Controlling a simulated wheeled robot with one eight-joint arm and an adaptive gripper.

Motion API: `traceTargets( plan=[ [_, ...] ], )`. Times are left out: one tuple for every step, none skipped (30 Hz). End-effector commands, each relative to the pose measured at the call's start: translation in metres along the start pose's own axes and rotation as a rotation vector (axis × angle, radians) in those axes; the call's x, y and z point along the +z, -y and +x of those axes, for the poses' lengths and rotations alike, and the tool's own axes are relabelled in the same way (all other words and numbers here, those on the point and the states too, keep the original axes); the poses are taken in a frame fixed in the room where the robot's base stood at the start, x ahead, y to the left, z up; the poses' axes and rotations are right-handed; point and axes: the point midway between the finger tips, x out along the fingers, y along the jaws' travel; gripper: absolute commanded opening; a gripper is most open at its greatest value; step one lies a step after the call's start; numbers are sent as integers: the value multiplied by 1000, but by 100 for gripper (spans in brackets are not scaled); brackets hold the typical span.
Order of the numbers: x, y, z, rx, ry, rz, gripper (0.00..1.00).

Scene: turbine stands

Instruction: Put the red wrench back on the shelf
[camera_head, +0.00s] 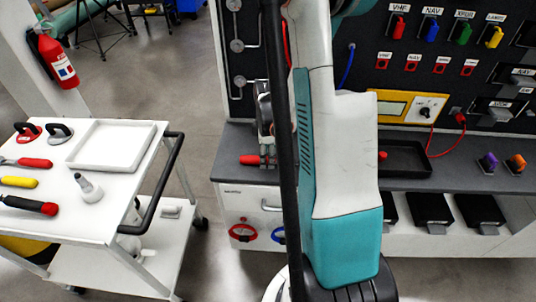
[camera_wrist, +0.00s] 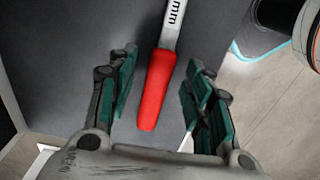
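The red wrench (camera_wrist: 156,90) lies on a dark grey surface in the wrist view, its red handle towards me and its metal shank running out at the top. My gripper (camera_wrist: 160,72) is open around the handle, with a gap on each side between handle and green finger pads. In the head view, a red handle end (camera_head: 249,159) shows on the dark grey shelf (camera_head: 235,138), just below my gripper (camera_head: 266,150). My arm hides much of that spot. Whether the fingers reach down to the handle's height is hard to tell.
A panel with colored switches (camera_head: 440,60) rises behind the shelf. A black tray (camera_head: 404,160) and a yellow meter (camera_head: 400,106) stand right of my arm. A white cart (camera_head: 60,222) with several tools and a white tray (camera_head: 112,146) stands left; floor separates it from the shelf.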

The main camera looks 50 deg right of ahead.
Motion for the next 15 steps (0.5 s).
traceTargets(
  plan=[
    [0,0,0,0,0,0,48],
    [0,0,0,0,0,0,53],
    [0,0,0,0,0,0,53],
    [0,0,0,0,0,0,53],
    [0,0,0,0,0,0,53],
    [0,0,0,0,0,0,53],
    [0,0,0,0,0,0,53],
    [0,0,0,0,0,0,53],
    [0,0,0,0,0,0,53],
    [0,0,0,0,0,0,53],
    [0,0,0,0,0,0,53],
    [0,0,0,0,0,0,53],
    [0,0,-1,0,0,0,53],
    [0,0,-2,0,0,0,53],
    [0,0,-4,0,0,0,53]
  ],
)
